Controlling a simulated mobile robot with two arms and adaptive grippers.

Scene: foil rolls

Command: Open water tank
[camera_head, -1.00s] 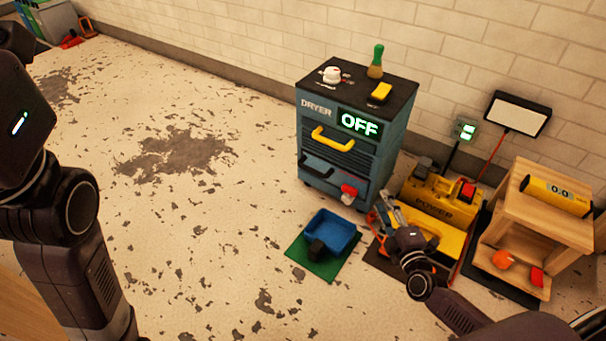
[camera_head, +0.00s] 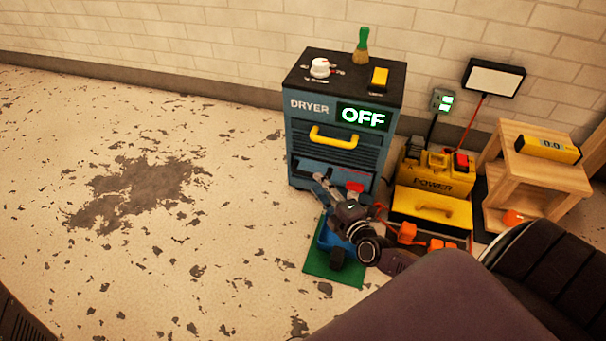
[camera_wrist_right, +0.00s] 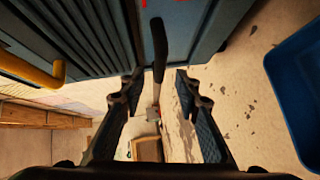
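The dryer (camera_head: 297,140) stands against the wall, its display reading OFF. A panel with a black handle, apparently the water tank, is low on its front below the yellow handle (camera_head: 334,139) and is partly hidden by my right gripper (camera_head: 322,196). In the right wrist view, the black handle (camera_wrist_right: 159,48) stands upright in the picture, in line with the gap between my open right fingers (camera_wrist_right: 156,88). No contact between fingers and handle is visible. I cannot tell whether the tank is slightly pulled out. My left gripper is out of view.
A blue tray (camera_head: 326,238) on a green mat (camera_head: 318,262) lies below my right gripper; it also shows in the right wrist view (camera_wrist_right: 298,85). A yellow power unit (camera_head: 440,180) and wooden stand (camera_head: 535,175) are to the right. The floor on the left is free.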

